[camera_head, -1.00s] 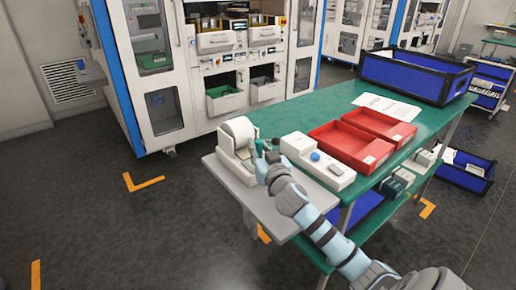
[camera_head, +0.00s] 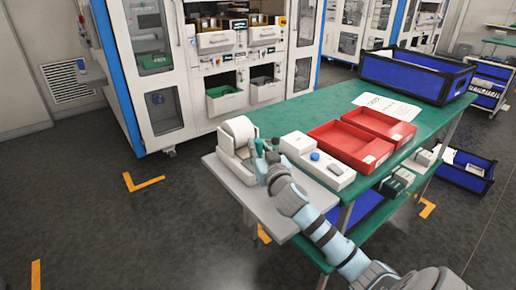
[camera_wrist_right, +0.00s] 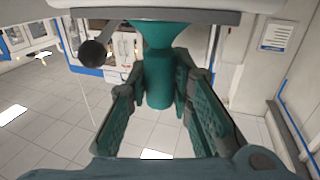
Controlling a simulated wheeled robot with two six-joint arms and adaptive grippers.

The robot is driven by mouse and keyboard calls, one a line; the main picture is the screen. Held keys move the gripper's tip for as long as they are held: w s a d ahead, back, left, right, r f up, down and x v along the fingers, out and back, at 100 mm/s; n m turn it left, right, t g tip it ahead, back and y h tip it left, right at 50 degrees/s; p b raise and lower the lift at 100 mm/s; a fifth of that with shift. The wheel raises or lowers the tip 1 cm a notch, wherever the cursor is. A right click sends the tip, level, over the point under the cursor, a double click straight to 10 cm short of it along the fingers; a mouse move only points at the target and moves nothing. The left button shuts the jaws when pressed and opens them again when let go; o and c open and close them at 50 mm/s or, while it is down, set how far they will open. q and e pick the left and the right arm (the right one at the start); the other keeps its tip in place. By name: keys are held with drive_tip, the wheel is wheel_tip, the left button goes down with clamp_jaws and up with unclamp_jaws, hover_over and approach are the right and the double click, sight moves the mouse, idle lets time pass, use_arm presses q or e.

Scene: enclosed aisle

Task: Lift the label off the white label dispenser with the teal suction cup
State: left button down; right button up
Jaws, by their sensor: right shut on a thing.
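The white label dispenser (camera_head: 238,132) with its pale roll stands on the grey shelf at the near left end of the green table. My right gripper (camera_head: 267,150) is just to the right of the dispenser's front. In the right wrist view its fingers (camera_wrist_right: 160,95) are shut on the teal suction cup (camera_wrist_right: 158,72), which flares wider at the top of the picture. I cannot tell whether the cup touches the label. The label itself is too small or hidden to make out. My left gripper is not in view.
A white box with a blue button (camera_head: 315,155) stands close to the right of my gripper. Two red trays (camera_head: 345,146) lie behind it, with a paper sheet (camera_head: 388,106) and a blue bin (camera_head: 417,76) farther back. Grey shelf surface (camera_head: 228,176) is bare in front of the dispenser.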

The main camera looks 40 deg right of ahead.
drive_tip(key=shift+r+p, duration=3.4)
drive_tip(key=shift+r, duration=0.15)
drive_tip(key=shift+f, duration=0.1)
